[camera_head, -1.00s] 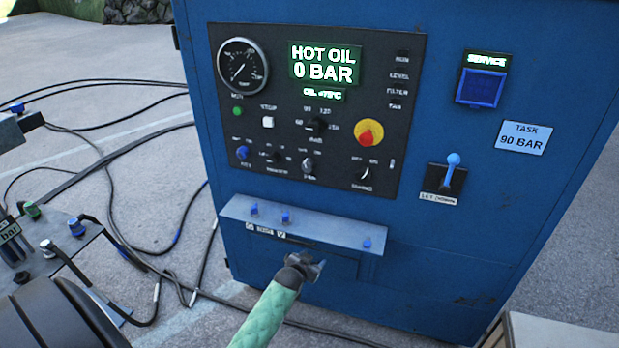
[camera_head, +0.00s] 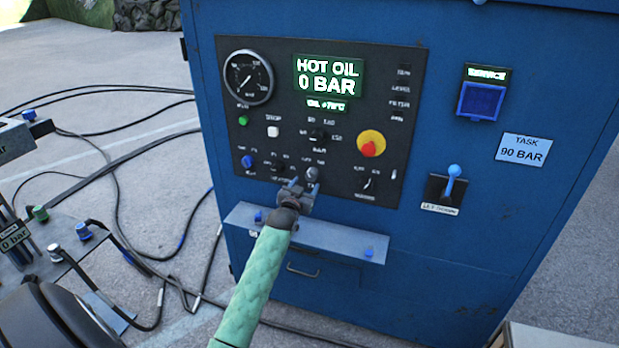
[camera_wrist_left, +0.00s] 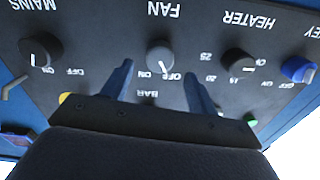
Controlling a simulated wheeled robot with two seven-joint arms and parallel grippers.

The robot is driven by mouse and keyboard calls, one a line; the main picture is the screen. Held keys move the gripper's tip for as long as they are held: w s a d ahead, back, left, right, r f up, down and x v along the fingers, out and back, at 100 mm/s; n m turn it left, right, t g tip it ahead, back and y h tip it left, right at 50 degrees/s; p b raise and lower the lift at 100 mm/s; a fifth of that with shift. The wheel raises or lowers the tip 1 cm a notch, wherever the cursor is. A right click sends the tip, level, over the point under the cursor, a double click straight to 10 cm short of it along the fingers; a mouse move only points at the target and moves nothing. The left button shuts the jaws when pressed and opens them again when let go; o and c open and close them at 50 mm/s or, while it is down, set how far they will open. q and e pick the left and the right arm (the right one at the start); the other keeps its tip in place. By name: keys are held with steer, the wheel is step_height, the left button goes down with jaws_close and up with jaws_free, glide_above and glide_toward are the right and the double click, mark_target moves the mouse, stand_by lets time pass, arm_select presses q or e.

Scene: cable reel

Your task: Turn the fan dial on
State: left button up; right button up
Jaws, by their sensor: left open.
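The fan dial (camera_head: 312,174) is a grey knob in the lower row of the black control panel (camera_head: 405,135). In the left wrist view, which shows the panel upside down, the fan dial (camera_wrist_left: 160,56) sits under the FAN label, and its white mark points toward OFF. My left gripper (camera_head: 299,187) is open just in front of the panel's lower row. In the wrist view its two fingers (camera_wrist_left: 157,70) stand on either side of the dial, apart from it as far as I can tell. My right gripper is not in view.
The heater dial (camera_wrist_left: 239,64) and mains dial (camera_wrist_left: 41,50) flank the fan dial. A grey ledge (camera_head: 345,240) with blue knobs juts out below the panel. The red-and-yellow stop button (camera_head: 371,143) and a blue lever (camera_head: 454,172) are to the right. The display (camera_head: 328,77) reads HOT OIL 0 BAR.

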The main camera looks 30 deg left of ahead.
mark_target(310, 177)
arm_select(q)
steer(key=p+x, duration=0.1)
steer(key=x, duration=0.2)
steer(key=shift+w+r, duration=0.15)
steer(key=shift+w+a+p, duration=0.25)
steer(key=shift+w+p, duration=0.05)
steer(key=shift+w, duration=0.4)
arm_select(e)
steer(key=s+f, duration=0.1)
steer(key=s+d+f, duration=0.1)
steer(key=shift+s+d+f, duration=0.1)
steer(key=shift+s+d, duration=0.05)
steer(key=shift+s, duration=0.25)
arm_select(q)
steer(key=c, duration=1)
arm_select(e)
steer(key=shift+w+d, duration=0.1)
